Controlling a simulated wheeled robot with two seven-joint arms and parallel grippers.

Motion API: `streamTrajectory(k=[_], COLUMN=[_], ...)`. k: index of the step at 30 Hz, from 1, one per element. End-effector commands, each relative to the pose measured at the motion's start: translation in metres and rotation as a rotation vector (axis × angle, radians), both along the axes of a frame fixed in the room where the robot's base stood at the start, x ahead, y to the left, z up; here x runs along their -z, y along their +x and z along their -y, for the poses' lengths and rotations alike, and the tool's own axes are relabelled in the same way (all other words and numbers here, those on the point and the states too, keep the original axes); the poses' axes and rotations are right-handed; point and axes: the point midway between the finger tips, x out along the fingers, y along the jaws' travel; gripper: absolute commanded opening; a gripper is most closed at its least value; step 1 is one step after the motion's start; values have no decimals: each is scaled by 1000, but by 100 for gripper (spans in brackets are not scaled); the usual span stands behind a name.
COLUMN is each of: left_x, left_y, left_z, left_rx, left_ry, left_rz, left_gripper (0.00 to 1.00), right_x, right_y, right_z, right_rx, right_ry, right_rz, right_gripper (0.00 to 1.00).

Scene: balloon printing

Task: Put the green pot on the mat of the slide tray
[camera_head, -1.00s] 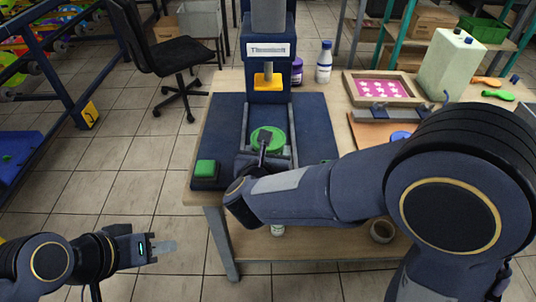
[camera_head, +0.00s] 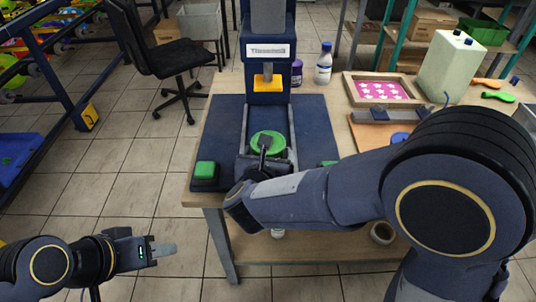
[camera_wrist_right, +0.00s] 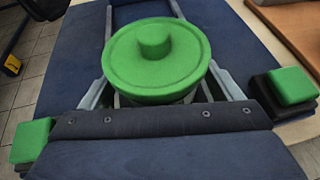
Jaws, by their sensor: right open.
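The green pot (camera_head: 268,142) has a round lid with a knob. It sits on the slide tray of the press, between the tray's rails (camera_head: 291,128), and it also shows large and upright in the right wrist view (camera_wrist_right: 155,62). My right gripper (camera_head: 266,157) is open at the front side of the pot, its grey fingers low on either side. I cannot tell whether they touch it. The pot's underside and the mat are hidden. My left gripper (camera_head: 163,249) is out over the floor at lower left, with nothing visible in it; its finger gap is unclear.
The blue press (camera_head: 268,50) stands behind the pot, its yellow stamp part (camera_head: 267,83) above the tray. Green buttons (camera_head: 205,169) flank the base. A pink screen frame (camera_head: 384,91), a pale canister (camera_head: 446,65) and a white bottle (camera_head: 323,64) stand on the table.

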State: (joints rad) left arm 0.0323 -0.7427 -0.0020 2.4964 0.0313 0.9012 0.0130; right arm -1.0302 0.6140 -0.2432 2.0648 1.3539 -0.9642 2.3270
Motion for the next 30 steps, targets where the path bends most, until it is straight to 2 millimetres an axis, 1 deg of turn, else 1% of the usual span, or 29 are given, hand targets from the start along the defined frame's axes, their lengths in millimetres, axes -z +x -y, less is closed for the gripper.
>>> streamTrajectory(k=[2,5,12,15,18,21,24,30], left_x=[-8,-5,-8,-9,-10,-10,-10,-10], left_y=[0,0,0,0,0,0,0,0], left_z=[0,0,0,0,0,0,0,0], left_rx=[0,0,0,0,0,0,0,0], left_ry=[0,0,0,0,0,0,0,0], left_rz=[0,0,0,0,0,0,0,0], left_gripper=[36,36,36,36,36,36,36,36], right_x=[-6,-10,-31,-38,-43,-47,-48,-48], right_y=[-1,-16,-64,-82,-96,-105,-109,-110], right_z=[0,-4,-11,-14,-16,-17,-17,-17], right_rx=[-1,-6,-6,-4,-4,-2,-1,-1], right_ry=[-1,2,2,1,1,1,0,0], right_rz=[0,1,2,1,1,1,0,-1], right_gripper=[85,85,85,85,85,85,85,85])
